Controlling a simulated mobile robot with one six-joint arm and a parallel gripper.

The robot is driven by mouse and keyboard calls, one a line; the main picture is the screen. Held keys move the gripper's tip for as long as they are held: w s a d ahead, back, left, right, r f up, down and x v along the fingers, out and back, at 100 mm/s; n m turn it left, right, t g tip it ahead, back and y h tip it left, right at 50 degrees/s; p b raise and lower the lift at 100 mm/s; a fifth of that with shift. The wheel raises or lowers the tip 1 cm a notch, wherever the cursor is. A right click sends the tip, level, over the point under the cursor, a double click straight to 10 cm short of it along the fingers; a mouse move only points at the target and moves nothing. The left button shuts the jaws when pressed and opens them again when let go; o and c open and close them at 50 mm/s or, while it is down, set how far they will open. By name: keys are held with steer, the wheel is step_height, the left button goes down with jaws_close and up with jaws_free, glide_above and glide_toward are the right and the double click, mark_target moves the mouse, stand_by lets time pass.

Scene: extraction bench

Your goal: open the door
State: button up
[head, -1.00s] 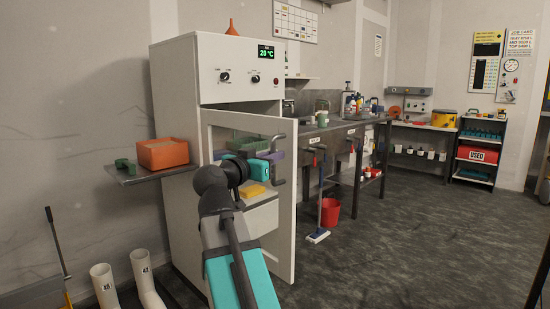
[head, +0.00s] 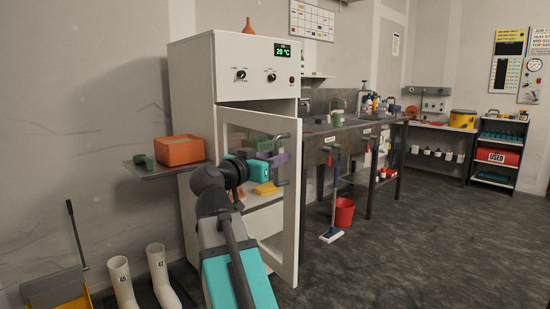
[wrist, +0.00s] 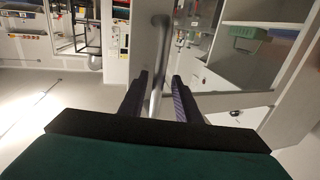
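The white cabinet (head: 232,72) stands ahead with its glass-windowed door (head: 290,225) partly open. The door's right edge stands out from the cabinet front, towards me. A grey bar handle (head: 281,168) is on the door's right side; it also shows in the wrist view (wrist: 160,55) as an upright bar. My gripper (head: 270,162) is at the handle in front of the glass. In the wrist view my gripper's fingers (wrist: 160,85) stand on either side of the bar with gaps showing, so they look open around it. The fingertips are partly hidden in the head view.
A side shelf with an orange box (head: 180,150) juts from the cabinet's left. White boots (head: 122,283) stand on the floor at left. A red bucket (head: 344,212) and a mop (head: 331,235) stand by the sink bench at right. Floor at front right is clear.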

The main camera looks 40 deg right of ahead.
steer(key=shift+s+r, duration=0.1)
steer(key=shift+s, duration=0.05)
steer(key=shift+a, duration=0.15)
steer(key=s+a, duration=0.2)
steer(key=a, duration=1.1)
steer(key=shift+a+b, duration=0.15)
steer(key=shift+b, duration=0.2)
steer(key=shift+s, duration=0.1)
stand_by(0.4)
